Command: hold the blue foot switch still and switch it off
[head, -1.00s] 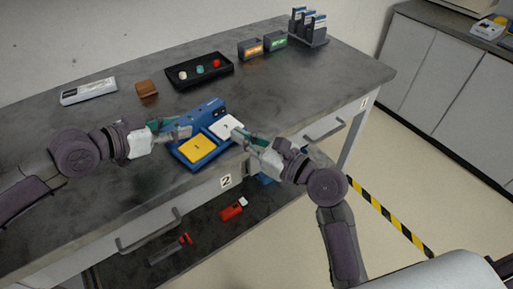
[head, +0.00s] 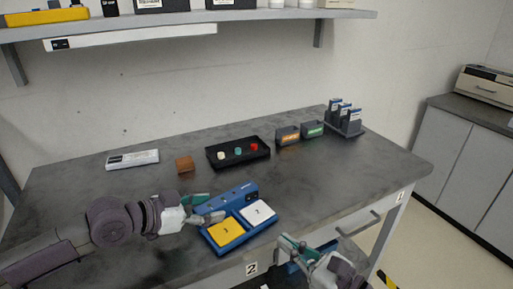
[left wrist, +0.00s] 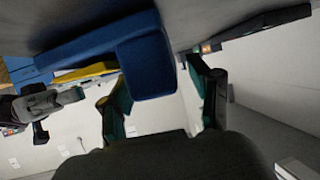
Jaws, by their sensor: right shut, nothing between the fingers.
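The blue foot switch (head: 207,237) lies on the grey table near its front edge. It has a yellow pedal marked 1 (head: 226,232), a white pedal marked 2 (head: 258,212) and a raised blue housing (head: 236,196) along the back. My left gripper (head: 207,207) has its fingers on either side of the housing's left end. My right gripper (head: 286,240) is shut and empty at the front right of the switch, apart from the pedals.
A black tray (head: 226,164) with white, teal and red knobs stands behind the switch. A brown block (head: 185,164), a white box (head: 132,159), orange and green labelled boxes (head: 313,130) and a file rack (head: 345,120) stand further back. The table right of the switch is clear.

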